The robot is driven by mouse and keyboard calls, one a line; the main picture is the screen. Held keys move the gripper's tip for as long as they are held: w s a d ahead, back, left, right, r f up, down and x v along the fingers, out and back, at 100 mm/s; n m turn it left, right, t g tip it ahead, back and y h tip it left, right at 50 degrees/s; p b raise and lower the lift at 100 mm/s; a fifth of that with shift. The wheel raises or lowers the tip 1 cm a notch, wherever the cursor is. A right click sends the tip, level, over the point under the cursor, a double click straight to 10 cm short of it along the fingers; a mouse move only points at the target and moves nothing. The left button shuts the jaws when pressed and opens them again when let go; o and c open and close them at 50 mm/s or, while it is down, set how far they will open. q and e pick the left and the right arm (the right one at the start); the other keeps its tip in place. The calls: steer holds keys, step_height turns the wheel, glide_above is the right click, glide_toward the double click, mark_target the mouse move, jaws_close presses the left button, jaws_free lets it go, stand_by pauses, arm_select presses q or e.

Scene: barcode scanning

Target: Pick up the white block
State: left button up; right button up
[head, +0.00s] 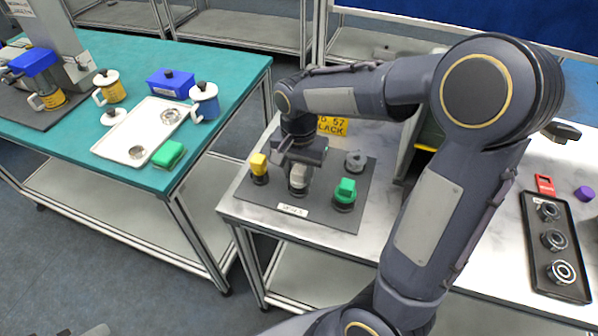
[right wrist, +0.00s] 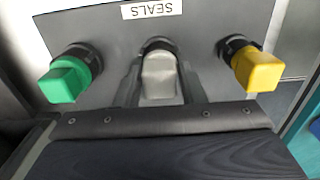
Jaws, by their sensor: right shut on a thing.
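The white block (head: 299,176) is a pale grey-white piece in the front middle of the dark seals mat (head: 318,218). It seems to sit on a dark round base. My right gripper (head: 298,170) reaches down from above and is shut on it. In the right wrist view the white block (right wrist: 159,76) is between the two fingers of my right gripper (right wrist: 158,82). Its lower part is partly hidden by the fingers and base. My left gripper is not in view.
On the mat stand a yellow block (head: 258,162) to the left, a green block (head: 345,190) to the right and a grey round piece (head: 355,161) behind. A black tray with rings (head: 537,210) lies right. A teal table (head: 225,95) stands left, with a white tray (head: 122,150).

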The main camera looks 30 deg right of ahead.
step_height(320, 180, up, 3)
steer(key=shift+f, duration=0.1)
steer(key=s+r, duration=1)
steer(key=s, duration=0.3)
glide_above(299, 169)
steer(key=f, duration=0.6)
steer(key=shift+s+f+p, duration=0.3)
steer(key=shift+p, duration=0.1)
steer(key=shift+w+f, duration=0.3)
steer(key=shift+f, duration=0.2)
steer(key=shift+f+b, duration=1.9)
steer(key=shift+f, duration=0.15)
